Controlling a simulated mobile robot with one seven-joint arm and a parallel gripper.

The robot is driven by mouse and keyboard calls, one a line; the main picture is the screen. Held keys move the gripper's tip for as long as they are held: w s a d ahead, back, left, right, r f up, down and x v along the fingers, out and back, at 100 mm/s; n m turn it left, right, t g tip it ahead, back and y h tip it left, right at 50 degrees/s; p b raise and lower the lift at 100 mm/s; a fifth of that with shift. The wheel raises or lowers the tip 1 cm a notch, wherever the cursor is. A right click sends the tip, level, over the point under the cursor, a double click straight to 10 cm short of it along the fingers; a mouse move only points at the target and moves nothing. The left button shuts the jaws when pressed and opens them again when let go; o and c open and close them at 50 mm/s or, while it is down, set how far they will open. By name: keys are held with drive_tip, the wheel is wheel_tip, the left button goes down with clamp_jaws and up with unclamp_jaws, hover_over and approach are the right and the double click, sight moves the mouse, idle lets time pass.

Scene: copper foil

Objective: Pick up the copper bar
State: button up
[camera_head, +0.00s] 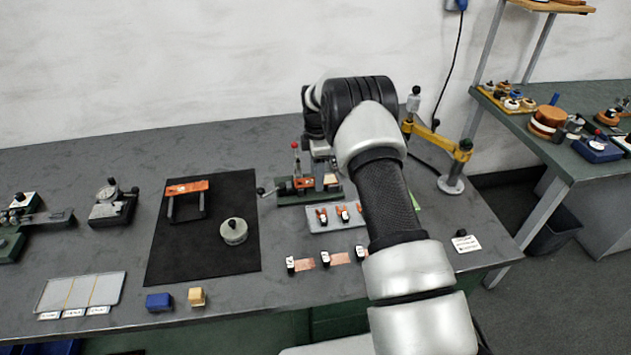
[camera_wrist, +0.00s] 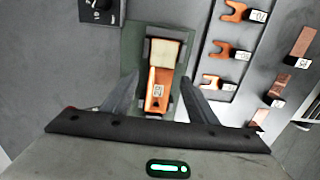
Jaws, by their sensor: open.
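A copper-orange piece with a small white label (camera_wrist: 156,94) sits in a green-based fixture (camera_wrist: 132,45), with a pale wooden block (camera_wrist: 164,52) against its far end. In the head view this fixture (camera_head: 290,197) stands on the bench below my wrist. Flat copper strips with labelled ends (camera_head: 341,258) lie at the bench front; they also show in the wrist view (camera_wrist: 301,47). I cannot tell which piece is the copper bar. My gripper (camera_wrist: 160,80) is open, its fingers either side of the orange piece, with gaps visible. My arm hides part of the strip row.
A black mat (camera_head: 163,262) carries an orange-handled frame (camera_head: 186,187) and a round weight (camera_head: 233,231). A yellow jointed stand (camera_head: 436,136) rises at the right. Bare bench lies behind the mat.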

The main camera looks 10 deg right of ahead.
drive_tip(key=c, duration=1.3)
drive_tip(key=shift+r, duration=0.1)
